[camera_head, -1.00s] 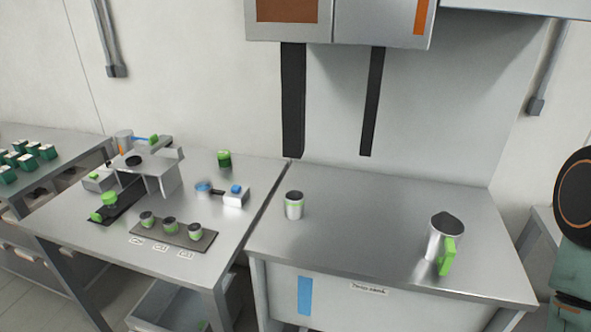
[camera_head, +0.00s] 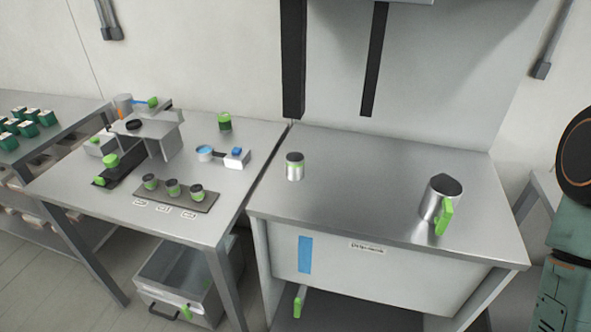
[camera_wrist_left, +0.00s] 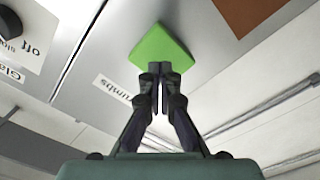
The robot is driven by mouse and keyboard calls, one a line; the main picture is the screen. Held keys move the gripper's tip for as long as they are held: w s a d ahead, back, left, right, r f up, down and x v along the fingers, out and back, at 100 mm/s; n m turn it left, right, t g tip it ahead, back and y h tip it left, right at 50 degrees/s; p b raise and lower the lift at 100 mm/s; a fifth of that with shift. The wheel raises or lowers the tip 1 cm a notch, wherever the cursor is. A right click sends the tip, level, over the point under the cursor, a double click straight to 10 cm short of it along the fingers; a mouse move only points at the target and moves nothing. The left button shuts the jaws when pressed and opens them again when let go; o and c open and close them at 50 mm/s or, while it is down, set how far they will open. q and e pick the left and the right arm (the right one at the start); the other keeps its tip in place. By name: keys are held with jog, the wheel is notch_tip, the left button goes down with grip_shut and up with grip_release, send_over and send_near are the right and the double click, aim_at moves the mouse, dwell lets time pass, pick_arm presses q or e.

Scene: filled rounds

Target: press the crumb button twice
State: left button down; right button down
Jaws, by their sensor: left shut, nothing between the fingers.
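The crumb button is a green square plate (camera_wrist_left: 160,45) in the left wrist view, set on a grey panel. A label (camera_wrist_left: 112,89) beside it reads upside down, seemingly "crumbs", partly hidden by a finger. My left gripper (camera_wrist_left: 160,70) is shut and empty, its fingertips at the button's lower corner in the picture. I cannot tell whether they touch the button or how far it is pressed. The button and my left gripper do not show in the head view. My right gripper is in neither view.
An "off" label and dark knob (camera_wrist_left: 9,22) lie left of the button, and an orange-brown panel (camera_wrist_left: 250,12) to its right. In the head view, a steel jug with green handle (camera_head: 438,198) and a small can (camera_head: 295,168) stand on the right table (camera_head: 350,190).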

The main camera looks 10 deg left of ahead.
pick_arm(q)
jog(key=shift+w+a+f, duration=0.1)
jog(key=shift+w+a, duration=0.05)
jog(key=shift+w, duration=0.55)
